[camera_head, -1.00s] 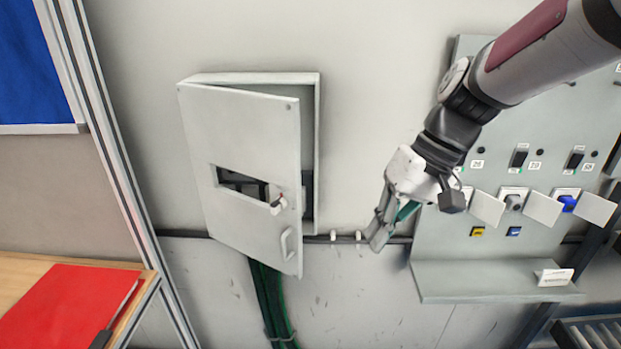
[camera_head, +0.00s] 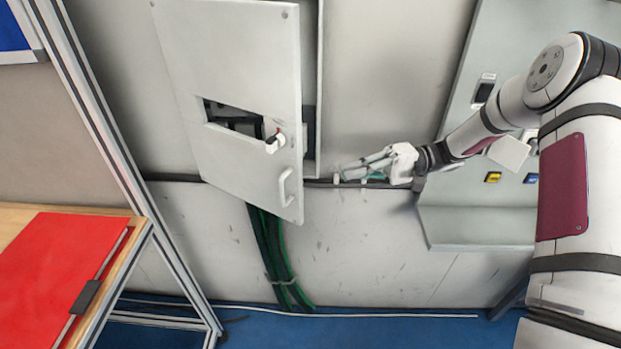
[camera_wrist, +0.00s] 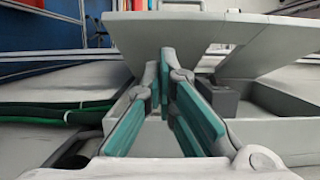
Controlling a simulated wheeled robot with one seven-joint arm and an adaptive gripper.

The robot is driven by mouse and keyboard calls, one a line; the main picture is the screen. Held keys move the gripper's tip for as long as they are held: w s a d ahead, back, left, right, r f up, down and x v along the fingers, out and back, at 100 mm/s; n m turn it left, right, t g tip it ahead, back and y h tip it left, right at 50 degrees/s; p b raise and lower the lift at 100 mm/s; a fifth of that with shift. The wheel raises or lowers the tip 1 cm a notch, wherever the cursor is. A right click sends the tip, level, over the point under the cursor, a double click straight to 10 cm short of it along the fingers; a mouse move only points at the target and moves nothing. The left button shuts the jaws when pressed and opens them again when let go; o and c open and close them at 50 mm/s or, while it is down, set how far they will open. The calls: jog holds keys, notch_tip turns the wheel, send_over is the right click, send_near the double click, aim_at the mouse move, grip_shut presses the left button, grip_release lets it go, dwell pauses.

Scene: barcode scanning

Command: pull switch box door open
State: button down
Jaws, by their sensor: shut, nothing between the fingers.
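The switch box door (camera_head: 232,60) is pale grey, hinged on its left, and stands ajar. It has a window, a red-and-white latch (camera_head: 275,140) and a handle (camera_head: 285,188) near its lower right. The box body (camera_head: 311,75) shows behind its free edge. My gripper (camera_head: 338,171) is shut and empty, right of the door's lower edge, pointing left. In the wrist view my gripper's teal-padded fingers (camera_wrist: 166,62) extend towards the door panel (camera_wrist: 185,32), with the box's side below and right. I cannot tell whether the fingertips touch the door.
A cable runs along the wall near my gripper. Green cables (camera_head: 272,262) hang under the box. A grey panel with switches and a shelf (camera_head: 475,228) stands on the right. A metal frame post (camera_head: 105,130) and a table with a red folder (camera_head: 55,265) are at left.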

jog(key=p+x, duration=0.2)
jog(key=x, duration=0.7)
jog(key=shift+a+p, duration=0.4)
jog(key=shift+a, duration=0.05)
jog(key=shift+s+a, duration=0.1)
jog(key=shift+s, duration=0.05)
